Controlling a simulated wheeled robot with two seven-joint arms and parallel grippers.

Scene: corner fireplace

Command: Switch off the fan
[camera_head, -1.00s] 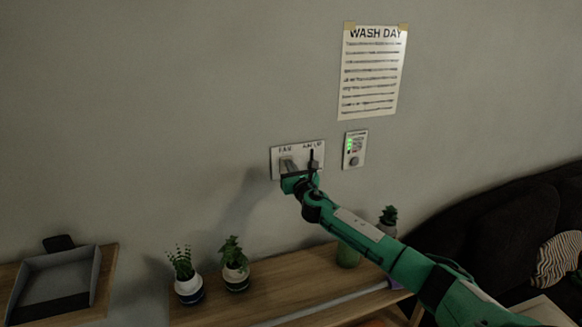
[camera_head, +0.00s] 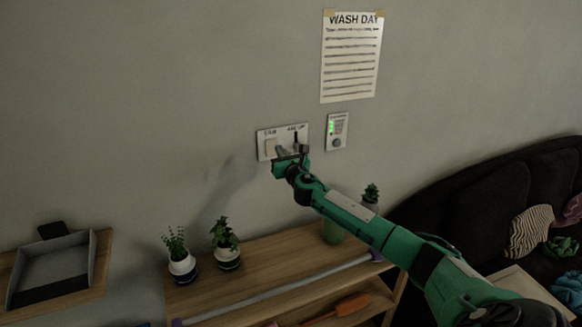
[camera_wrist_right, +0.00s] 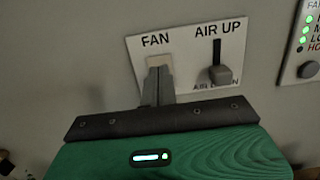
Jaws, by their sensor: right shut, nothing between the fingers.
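A white wall panel (camera_head: 262,152) carries a FAN switch and an AIR UP lever. The pale FAN switch (camera_head: 270,146) also shows in the right wrist view (camera_wrist_right: 157,61), its lower part hidden by my fingers. My right gripper (camera_head: 281,150) is shut and empty; in the right wrist view its fingertips (camera_wrist_right: 162,73) are in front of the FAN switch. I cannot tell whether they touch it, or which way it is set. The AIR UP lever (camera_wrist_right: 220,74) sits low in its slot, right of the fingers. The fan and my left gripper are not in view.
A control box (camera_head: 336,131) with green lights is right of the panel, below a WASH DAY sheet (camera_head: 350,60). Potted plants (camera_head: 182,267) stand on a wooden shelf (camera_head: 260,262) below. A dark sofa (camera_head: 490,190) is at right. The wall left of the panel is clear.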

